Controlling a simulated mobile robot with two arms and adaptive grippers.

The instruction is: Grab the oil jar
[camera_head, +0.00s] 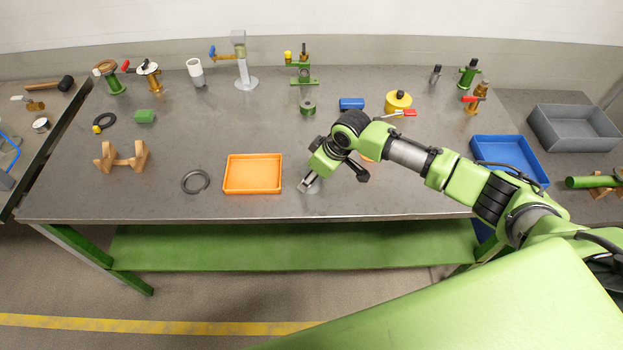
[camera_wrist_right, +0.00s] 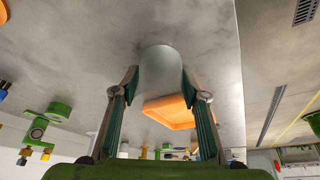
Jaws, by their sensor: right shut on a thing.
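A plain pale grey cylinder, which looks like the jar, (camera_wrist_right: 161,68) is between the two fingers of my right gripper in the wrist view. The fingers touch it on both sides and are shut on it. In the head view my right gripper (camera_head: 307,184) is low over the front of the table, just right of the orange tray. Only a small pale part of the jar (camera_head: 315,188) shows there; the gripper hides the rest. I cannot tell whether its base touches the table. My left gripper is not in view.
The orange tray (camera_head: 253,187) is close on the left, with a dark ring (camera_head: 195,181) beyond it. A yellow can (camera_head: 398,101) and a blue block (camera_head: 351,104) stand behind my arm. A blue bin (camera_head: 510,173) is at the right.

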